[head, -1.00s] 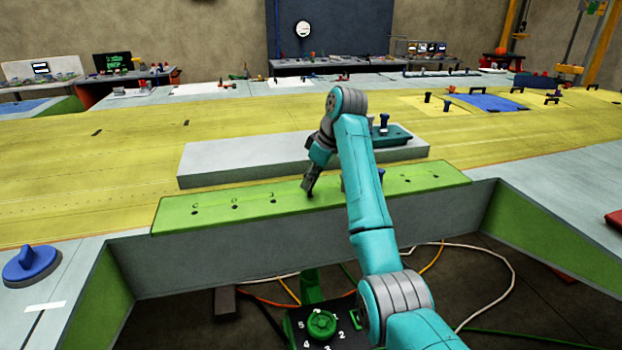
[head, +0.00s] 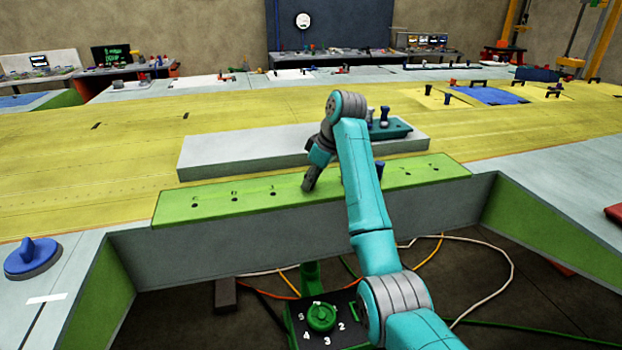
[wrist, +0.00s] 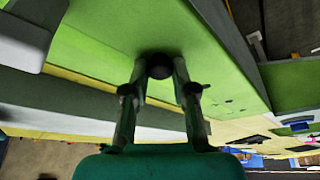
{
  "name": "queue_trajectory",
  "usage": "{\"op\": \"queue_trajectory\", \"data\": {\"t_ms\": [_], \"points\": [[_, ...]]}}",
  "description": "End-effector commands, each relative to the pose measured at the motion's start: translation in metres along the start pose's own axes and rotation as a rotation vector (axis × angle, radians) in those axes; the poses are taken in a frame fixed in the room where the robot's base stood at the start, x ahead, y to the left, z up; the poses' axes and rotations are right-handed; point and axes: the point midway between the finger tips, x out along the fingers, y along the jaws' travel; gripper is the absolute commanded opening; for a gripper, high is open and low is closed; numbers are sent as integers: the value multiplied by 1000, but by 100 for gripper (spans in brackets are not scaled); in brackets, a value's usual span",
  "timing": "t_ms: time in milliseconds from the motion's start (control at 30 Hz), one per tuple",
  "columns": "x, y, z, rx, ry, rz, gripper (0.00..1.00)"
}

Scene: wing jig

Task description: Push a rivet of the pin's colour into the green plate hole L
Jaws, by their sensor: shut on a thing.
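My gripper (head: 307,188) points down at the middle of the green plate (head: 215,200), just left of my arm link. In the wrist view its fingertips (wrist: 160,68) are shut on a dark, round-headed rivet (wrist: 159,66), right at the green plate (wrist: 110,35). The rivet's exact colour is hard to tell in the shade. Its shank and the hole beneath it are hidden, so I cannot tell how deep it sits. Letter L is not readable. A blue pin (head: 379,169) stands on the plate, partly behind my arm.
Open holes with small letters show left of my gripper (head: 234,199) and at the plate's right end. A blue knob (head: 32,257) stands at left.

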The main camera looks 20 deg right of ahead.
Motion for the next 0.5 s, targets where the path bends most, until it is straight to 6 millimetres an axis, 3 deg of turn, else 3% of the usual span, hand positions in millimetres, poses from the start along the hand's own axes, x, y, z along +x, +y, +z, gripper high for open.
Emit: {"op": "queue_trajectory", "data": {"t_ms": [33,133,500], "points": [[0,0,0,0,0,0,34],[0,0,0,0,0,0,56],[0,0,0,0,0,0,56]]}}
